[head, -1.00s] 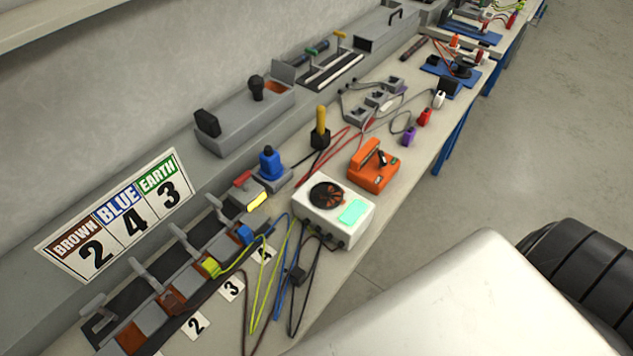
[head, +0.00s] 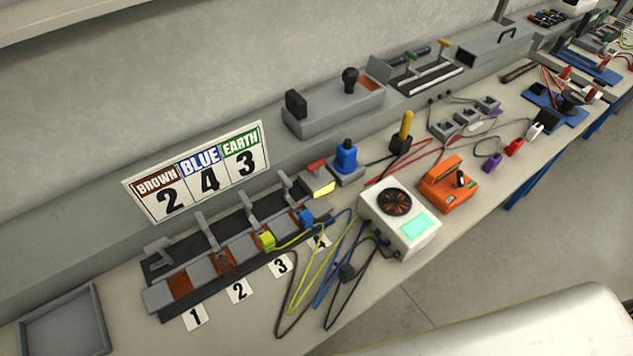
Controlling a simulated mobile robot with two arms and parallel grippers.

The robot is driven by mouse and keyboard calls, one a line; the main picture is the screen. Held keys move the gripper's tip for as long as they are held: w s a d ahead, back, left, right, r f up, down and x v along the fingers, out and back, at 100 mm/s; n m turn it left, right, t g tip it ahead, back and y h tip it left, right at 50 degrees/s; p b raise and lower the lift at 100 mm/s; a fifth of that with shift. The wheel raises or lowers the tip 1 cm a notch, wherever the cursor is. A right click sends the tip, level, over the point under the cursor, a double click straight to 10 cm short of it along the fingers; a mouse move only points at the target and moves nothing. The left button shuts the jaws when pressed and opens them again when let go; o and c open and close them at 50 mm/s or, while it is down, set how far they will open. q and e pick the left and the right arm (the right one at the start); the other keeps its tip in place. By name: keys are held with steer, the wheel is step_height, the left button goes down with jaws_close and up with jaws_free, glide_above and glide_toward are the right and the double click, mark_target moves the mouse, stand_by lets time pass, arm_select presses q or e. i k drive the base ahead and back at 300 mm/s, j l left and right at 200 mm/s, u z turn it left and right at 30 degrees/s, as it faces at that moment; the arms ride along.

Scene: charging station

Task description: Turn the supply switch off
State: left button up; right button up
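No label marks the supply switch, so I cannot tell which part it is. A red lever (head: 316,163) sits on a small grey block with a lit yellow panel (head: 324,189), at the right end of a row of grey clamp levers. An orange box (head: 449,185) with a black knob (head: 461,179) stands to the right, beyond a white box (head: 400,222) with a round black-and-orange fan and a lit green screen. A blue block (head: 346,156) with a dark blue top stands just right of the red lever. Neither of my grippers shows in the head view.
The sign (head: 199,171) reads brown 2, blue 4, earth 3. Brown, yellow-green and blue wires loop over the bench front. A grey tray (head: 64,322) lies at the left end. A yellow-handled tool (head: 404,128) stands upright behind the orange box.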

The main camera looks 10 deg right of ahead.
mark_target(315, 166)
steer(key=k+j+z, duration=0.1)
steer(key=z, duration=0.3)
steer(key=k+z, duration=0.45)
steer(key=z, duration=0.3)
steer(key=k+l+z, duration=0.1)
steer(key=z, duration=0.25)
steer(key=k, duration=0.05)
